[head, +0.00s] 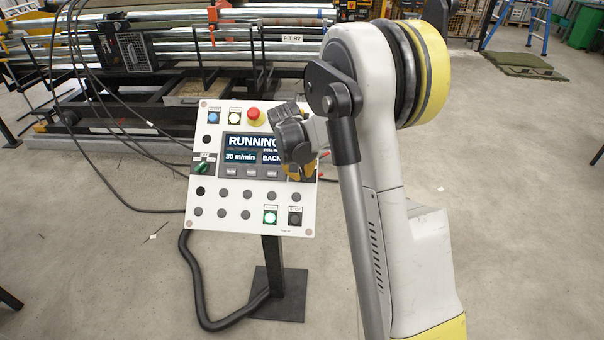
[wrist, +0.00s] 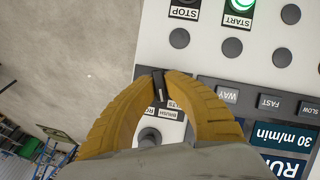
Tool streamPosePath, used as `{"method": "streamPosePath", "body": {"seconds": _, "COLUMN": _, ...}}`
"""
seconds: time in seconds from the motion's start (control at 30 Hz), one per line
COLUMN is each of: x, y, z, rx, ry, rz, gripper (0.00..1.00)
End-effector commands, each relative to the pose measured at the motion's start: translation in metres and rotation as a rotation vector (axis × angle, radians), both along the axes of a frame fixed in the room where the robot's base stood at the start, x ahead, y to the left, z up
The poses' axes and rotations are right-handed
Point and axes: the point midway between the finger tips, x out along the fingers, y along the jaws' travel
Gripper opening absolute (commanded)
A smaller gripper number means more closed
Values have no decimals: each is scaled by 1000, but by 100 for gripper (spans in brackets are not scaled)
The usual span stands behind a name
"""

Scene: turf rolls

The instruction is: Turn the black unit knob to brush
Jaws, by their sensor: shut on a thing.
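The black unit knob (wrist: 158,86) shows between my fingertips in the wrist view. It has a white pointer mark, which faces down toward small labels in that picture. One label reads BRUSH (wrist: 168,114); the others are partly covered by my fingers. My gripper (wrist: 160,80) has yellow ribbed fingers shut on the knob, one on each side. In the head view my gripper (head: 300,172) is at the right side of the white control panel (head: 222,224), and the knob is hidden behind it.
The panel's screen (head: 240,142) reads RUNNING and 30 m/min. A red emergency button (head: 254,115), a lit green START button (head: 270,217), a black STOP button (head: 295,218) and a green selector (head: 203,168) are also on the panel. A pipe rack (head: 150,60) stands behind.

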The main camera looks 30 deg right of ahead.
Motion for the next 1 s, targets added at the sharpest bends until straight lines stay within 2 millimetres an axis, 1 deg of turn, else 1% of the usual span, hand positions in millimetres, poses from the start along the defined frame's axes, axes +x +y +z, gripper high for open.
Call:
{"method": "streamPosePath", "body": {"seconds": 0.03, "x": -1, "y": 0, "z": -1, "rx": 1, "ry": 2, "rz": -1, "gripper": 0}}
{"method": "streamPosePath", "body": {"seconds": 0.07, "x": -1, "y": 0, "z": -1, "rx": 1, "ry": 2, "rz": 0, "gripper": 20}}
{"method": "streamPosePath", "body": {"seconds": 0.1, "x": 0, "y": 0, "z": -1, "rx": 0, "ry": 1, "rz": 0, "gripper": 32}}
{"method": "streamPosePath", "body": {"seconds": 0.13, "x": 0, "y": 0, "z": -1, "rx": 0, "ry": 1, "rz": 0, "gripper": 34}}
{"method": "streamPosePath", "body": {"seconds": 0.4, "x": 0, "y": 0, "z": 0, "rx": 0, "ry": 1, "rz": 1, "gripper": 34}}
{"method": "streamPosePath", "body": {"seconds": 0.53, "x": -2, "y": 3, "z": 8, "rx": 0, "ry": 0, "rz": 1, "gripper": 34}}
{"method": "streamPosePath", "body": {"seconds": 0.67, "x": -7, "y": 10, "z": 30, "rx": 0, "ry": 1, "rz": 2, "gripper": 34}}
{"method": "streamPosePath", "body": {"seconds": 0.9, "x": -17, "y": 25, "z": 81, "rx": 0, "ry": 0, "rz": 1, "gripper": 34}}
{"method": "streamPosePath", "body": {"seconds": 1.0, "x": -20, "y": 30, "z": 96, "rx": 0, "ry": 0, "rz": 1, "gripper": 34}}
